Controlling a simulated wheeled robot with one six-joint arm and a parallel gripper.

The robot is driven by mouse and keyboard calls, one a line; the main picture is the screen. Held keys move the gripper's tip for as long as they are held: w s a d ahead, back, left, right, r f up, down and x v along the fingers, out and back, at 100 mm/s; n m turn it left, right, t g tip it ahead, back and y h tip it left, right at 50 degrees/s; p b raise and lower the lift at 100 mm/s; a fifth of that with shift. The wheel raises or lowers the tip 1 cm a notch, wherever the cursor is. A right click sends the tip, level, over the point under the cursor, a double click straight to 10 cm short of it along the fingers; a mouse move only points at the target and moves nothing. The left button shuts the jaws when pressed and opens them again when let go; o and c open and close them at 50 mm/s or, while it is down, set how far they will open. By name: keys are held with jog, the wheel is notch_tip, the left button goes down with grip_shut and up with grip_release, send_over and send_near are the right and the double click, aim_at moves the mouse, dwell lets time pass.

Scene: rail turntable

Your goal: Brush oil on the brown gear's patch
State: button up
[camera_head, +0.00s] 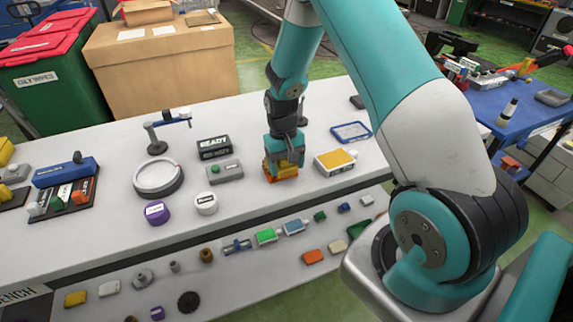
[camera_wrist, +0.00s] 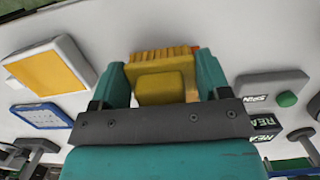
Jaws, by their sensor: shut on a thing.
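My gripper (camera_head: 284,160) is shut on a yellow block-shaped thing with a ribbed orange edge, which looks like the brush (camera_head: 281,172). It is low over the white bench; I cannot tell whether it touches. In the wrist view the brush (camera_wrist: 160,82) sits between the two teal fingers, its ribbed edge facing away. A small brown round part (camera_head: 206,255), possibly the brown gear, lies on the lower front strip. A dark toothed gear (camera_head: 189,301) lies lower left of it. No oil patch can be made out. A white tray with a yellow-orange face (camera_head: 335,162) lies right of my gripper.
Left of my gripper are a grey box with a green button (camera_head: 225,172), a READY sign (camera_head: 214,147) and a round pale turntable (camera_head: 158,177). A blue-framed tray (camera_head: 352,131) lies behind right. Several small parts cover the front strip (camera_head: 225,278).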

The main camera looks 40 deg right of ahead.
jog(key=shift+s, duration=0.25)
jog(key=shift+s+a, duration=0.1)
jog(key=shift+s, duration=0.1)
jog(key=shift+w, duration=0.2)
dwell(0.4)
jog(key=shift+w, duration=0.25)
jog(key=shift+s, duration=0.25)
jog(key=shift+s, duration=0.2)
dwell(0.3)
jog(key=shift+w, duration=0.2)
jog(key=shift+w, duration=0.25)
jog(key=shift+s+p, duration=0.35)
jog(key=shift+s, duration=0.1)
dwell(0.5)
